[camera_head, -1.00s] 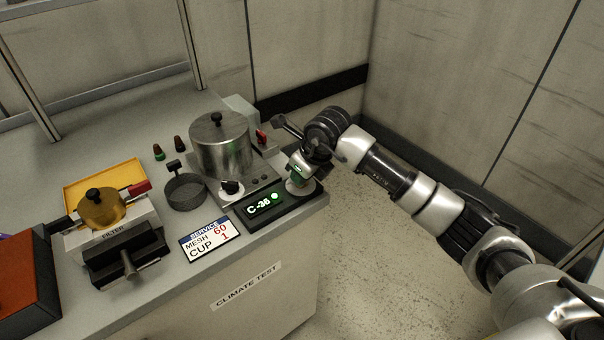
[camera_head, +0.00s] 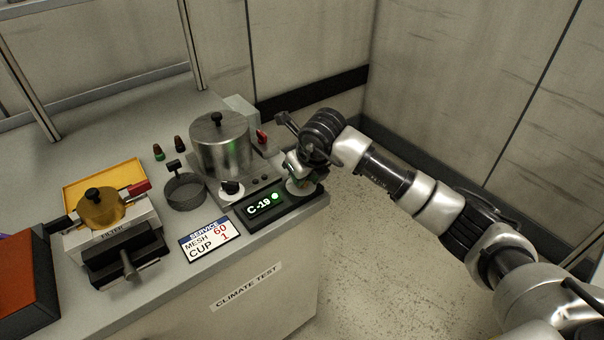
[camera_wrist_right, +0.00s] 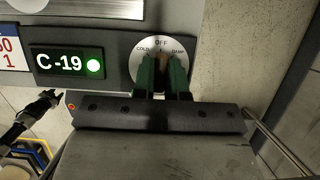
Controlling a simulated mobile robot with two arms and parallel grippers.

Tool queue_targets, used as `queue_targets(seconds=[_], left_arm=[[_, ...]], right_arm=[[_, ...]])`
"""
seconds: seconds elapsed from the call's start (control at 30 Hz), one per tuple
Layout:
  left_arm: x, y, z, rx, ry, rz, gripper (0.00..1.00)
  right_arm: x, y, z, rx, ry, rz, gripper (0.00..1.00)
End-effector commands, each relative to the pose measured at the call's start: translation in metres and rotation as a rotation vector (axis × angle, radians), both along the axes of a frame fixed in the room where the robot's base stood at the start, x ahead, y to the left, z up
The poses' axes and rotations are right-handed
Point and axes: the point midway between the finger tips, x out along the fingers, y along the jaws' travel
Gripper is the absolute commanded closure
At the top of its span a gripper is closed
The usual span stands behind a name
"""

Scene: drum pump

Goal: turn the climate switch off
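The climate switch is a round white dial (camera_wrist_right: 137,62) marked COLD, OFF and DAMP, with a narrow brownish knob (camera_wrist_right: 162,63) at its centre. In the head view its white dial (camera_head: 299,189) sits at the bench's right front corner, partly hidden by my right gripper (camera_head: 298,178). In the right wrist view the green fingers of that gripper (camera_wrist_right: 163,72) are on both sides of the knob and appear shut on it. The knob stands roughly upright in line with OFF; its exact pointing is partly hidden. The display (camera_head: 262,206) reads C -19 beside a lit green lamp.
A steel pot (camera_head: 219,148), a black-and-white knob (camera_head: 231,188) and a red switch (camera_head: 262,137) are near the dial. A service card (camera_head: 209,240), mesh cup (camera_head: 185,192) and filter unit (camera_head: 112,230) stand further left. Open floor lies right of the bench.

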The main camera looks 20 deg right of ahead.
Motion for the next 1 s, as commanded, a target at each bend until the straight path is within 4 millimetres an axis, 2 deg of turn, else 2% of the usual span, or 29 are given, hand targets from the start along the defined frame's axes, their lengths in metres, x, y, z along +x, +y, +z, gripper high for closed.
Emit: queue_targets(seconds=[0.03, 0.17, 0.43, 0.53, 1.0], left_arm=[[0.0, 0.0, 0.0, 0.0, 0.0, 0.0, 0.57], [0.0, 0.0, 0.0, 0.0, 0.0, 0.0, 0.57], [0.0, 0.0, 0.0, 0.0, 0.0, 0.0, 0.57], [0.0, 0.0, -0.001, 0.0, 0.0, 0.0, 0.57], [0.0, 0.0, -0.008, 0.0, 0.0, 0.0, 0.57]], right_arm=[[0.0, -0.001, 0.001, 0.0, -0.001, -0.001, 0.81], [0.0, -0.001, 0.001, -0.001, -0.001, 0.0, 0.62], [0.0, 0.0, 0.001, 0.0, -0.001, 0.0, 0.62], [-0.002, -0.001, 0.007, 0.0, -0.002, 0.0, 0.62], [-0.032, -0.012, 0.086, 0.0, -0.004, 0.001, 0.62]])
